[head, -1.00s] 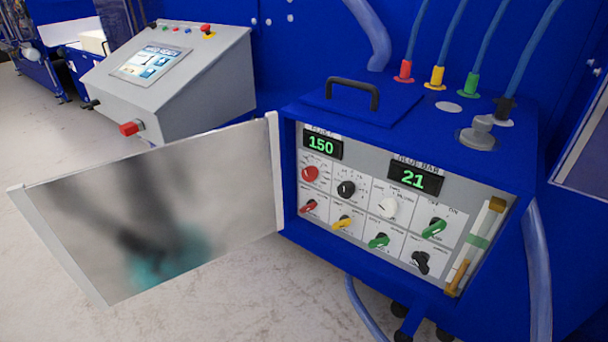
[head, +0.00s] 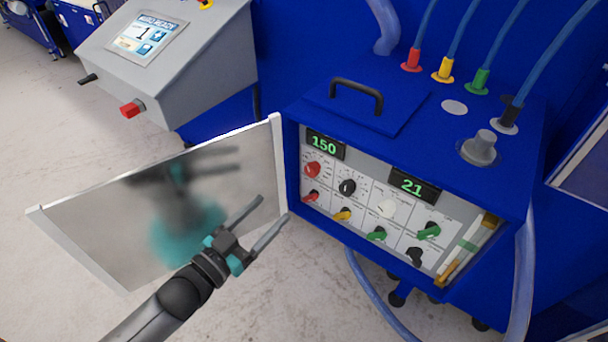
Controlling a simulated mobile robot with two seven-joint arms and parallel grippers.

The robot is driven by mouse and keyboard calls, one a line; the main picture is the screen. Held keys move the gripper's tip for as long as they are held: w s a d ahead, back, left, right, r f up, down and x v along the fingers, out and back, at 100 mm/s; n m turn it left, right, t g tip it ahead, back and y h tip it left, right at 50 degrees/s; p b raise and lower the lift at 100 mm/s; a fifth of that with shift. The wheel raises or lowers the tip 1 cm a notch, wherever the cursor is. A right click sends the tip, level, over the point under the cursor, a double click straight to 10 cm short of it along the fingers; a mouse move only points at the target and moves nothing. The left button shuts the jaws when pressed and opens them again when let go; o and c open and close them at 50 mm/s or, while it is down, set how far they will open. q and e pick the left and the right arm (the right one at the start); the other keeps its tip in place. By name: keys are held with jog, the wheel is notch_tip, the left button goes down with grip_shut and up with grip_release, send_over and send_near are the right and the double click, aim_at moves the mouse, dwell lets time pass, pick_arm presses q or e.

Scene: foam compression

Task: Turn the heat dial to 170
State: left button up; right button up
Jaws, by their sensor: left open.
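The control panel (head: 375,195) is set in the front of a blue machine box and its door stands open to the left. A red dial (head: 313,169) sits at the panel's upper left, under a green display (head: 323,146) that reads 150. The dial's small lettering cannot be read, so I cannot confirm it is the heat dial. My left gripper (head: 268,222) is open and empty, in front of the open door and left of the panel, apart from the dials. My right gripper is not in view.
The open door (head: 150,200) has a reflective inner face and a pale frame. A second display (head: 413,187) reads 21. Several other knobs, such as a black one (head: 347,187), crowd the panel. A grey console (head: 165,60) stands at the back left.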

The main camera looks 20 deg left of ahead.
aim_at(310, 172)
pick_arm(q)
jog(key=x, duration=1.2)
jog(key=shift+w+d+f+b, duration=0.1)
jog(key=shift+w+b, duration=0.2)
grip_shut()
